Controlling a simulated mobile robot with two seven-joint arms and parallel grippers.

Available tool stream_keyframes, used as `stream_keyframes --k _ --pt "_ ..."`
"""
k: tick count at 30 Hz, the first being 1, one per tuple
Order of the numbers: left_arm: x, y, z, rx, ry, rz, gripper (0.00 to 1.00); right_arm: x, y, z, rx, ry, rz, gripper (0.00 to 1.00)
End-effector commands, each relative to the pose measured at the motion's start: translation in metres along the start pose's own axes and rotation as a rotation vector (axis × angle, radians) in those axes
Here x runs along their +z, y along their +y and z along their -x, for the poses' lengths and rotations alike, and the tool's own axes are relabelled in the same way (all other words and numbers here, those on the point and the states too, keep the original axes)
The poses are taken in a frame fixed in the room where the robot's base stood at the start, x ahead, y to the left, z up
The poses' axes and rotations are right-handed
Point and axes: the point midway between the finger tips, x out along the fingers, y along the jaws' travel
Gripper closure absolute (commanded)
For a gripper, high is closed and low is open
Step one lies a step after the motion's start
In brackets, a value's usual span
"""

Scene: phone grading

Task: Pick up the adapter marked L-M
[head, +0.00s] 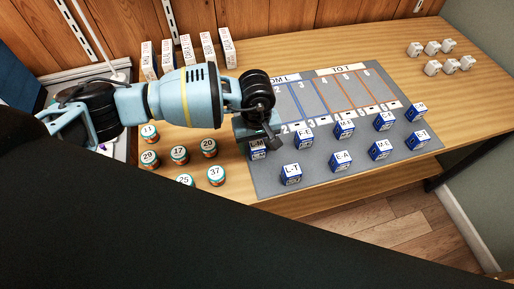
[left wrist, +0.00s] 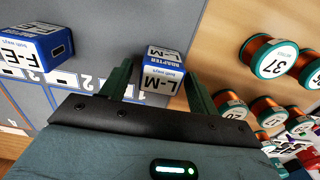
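The adapter marked L-M (head: 257,154) is a small blue and white block at the left end of the grey mat (head: 315,183). In the head view my left gripper (head: 262,142) is over it and hides part of it. In the left wrist view the L-M adapter (left wrist: 163,74) is between the two green fingers of my left gripper (left wrist: 158,80). The fingers are apart, with a visible gap on the left side; the right finger is close to the block, and contact there cannot be told. My right gripper is not in view.
The adapter marked F-E (head: 304,136) is to the right of L-M, and L-T (head: 291,174) is nearer the front edge. Several more adapters are further right. Numbered round spools (head: 179,154) stand to the left. White blocks (head: 432,67) are at the back right.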

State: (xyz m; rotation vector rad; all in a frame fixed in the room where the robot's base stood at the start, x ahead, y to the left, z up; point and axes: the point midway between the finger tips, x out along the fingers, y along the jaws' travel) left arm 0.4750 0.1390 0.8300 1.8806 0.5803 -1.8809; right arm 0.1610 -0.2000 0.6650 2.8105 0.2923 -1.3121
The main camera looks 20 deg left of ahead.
Motion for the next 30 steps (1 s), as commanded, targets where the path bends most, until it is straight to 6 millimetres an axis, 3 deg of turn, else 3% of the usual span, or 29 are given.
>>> stream_keyframes --k 2,9,20,29,30 --pt "0.000 0.000 0.000 0.000 0.000 0.000 0.50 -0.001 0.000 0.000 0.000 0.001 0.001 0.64" --pt "0.000 0.000 0.000 0.000 0.000 0.001 0.82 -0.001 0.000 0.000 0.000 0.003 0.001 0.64" --pt "-0.001 0.000 0.004 0.002 0.001 0.001 0.83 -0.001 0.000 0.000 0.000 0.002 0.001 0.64" --pt "-0.001 0.000 0.038 0.002 0.001 -0.002 0.83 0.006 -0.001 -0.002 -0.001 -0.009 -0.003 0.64" --pt "0.009 -0.003 0.036 0.000 -0.002 -0.005 0.83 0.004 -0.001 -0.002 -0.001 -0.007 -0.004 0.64"
